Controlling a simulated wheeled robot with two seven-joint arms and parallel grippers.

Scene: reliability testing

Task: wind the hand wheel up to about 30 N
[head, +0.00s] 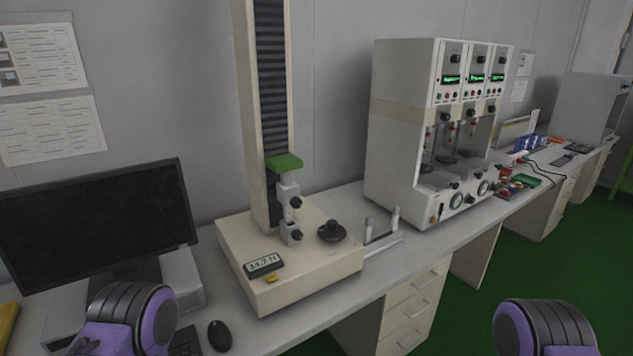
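The test stand (320,276) is a cream base with a tall column on the bench. The hand wheel (332,232) is a black disc with a raised knob, on the right of the base top. The small display (264,264) at the base's front left appears to read 34.7 N; the digits are small. A grey clamp fixture (290,205) with black knobs stands under a green block (284,162) at the column. Purple and black parts of my arms show at the bottom left and bottom right, both apart from the wheel. Neither gripper's fingers can be seen.
A dark monitor (95,222) and a mouse (220,335) are left of the stand. A small holder with two upright posts (383,237) is close right of the wheel. A large cream machine (405,135) stands farther right. The space above the wheel is clear.

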